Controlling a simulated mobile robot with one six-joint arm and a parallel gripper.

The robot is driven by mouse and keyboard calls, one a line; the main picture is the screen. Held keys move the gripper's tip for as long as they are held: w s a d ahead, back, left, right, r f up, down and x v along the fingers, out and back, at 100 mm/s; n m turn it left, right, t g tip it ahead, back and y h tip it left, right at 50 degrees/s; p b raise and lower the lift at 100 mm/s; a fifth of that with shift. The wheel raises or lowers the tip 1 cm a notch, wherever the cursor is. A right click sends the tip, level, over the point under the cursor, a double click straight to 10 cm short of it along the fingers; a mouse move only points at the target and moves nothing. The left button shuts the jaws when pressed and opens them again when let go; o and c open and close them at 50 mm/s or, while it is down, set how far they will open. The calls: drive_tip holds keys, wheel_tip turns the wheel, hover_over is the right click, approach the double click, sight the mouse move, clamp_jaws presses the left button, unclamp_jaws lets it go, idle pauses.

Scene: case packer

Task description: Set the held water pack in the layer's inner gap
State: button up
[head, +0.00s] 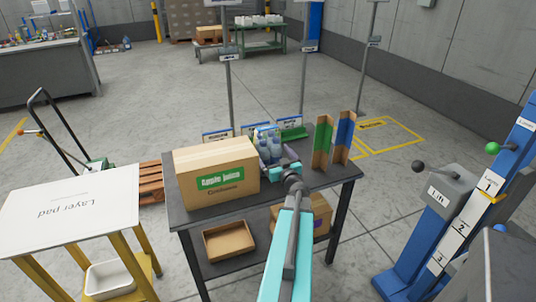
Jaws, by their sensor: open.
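A pack of clear bluish bottles (268,146), which looks like the water pack, stands upright at the far side of the dark table, just right of the large box. My gripper (278,166) is right at its near side with the jaws open. My wrist and the box hide part of the pack, and I cannot tell whether the fingers touch it. No layer with an inner gap can be made out in this view.
A layer pad (72,212) lies on a yellow stand at left. A wooden pallet (152,178) sits behind.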

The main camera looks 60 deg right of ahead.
drive_tip(key=shift+p+x, duration=0.7)
drive_tip(key=shift+x, duration=1.9)
drive_tip(key=shift+a+f, duration=0.1)
drive_tip(key=shift+a, duration=0.05)
drive_tip(key=shift+c, duration=0.3)
drive_tip(key=c, duration=1.8)
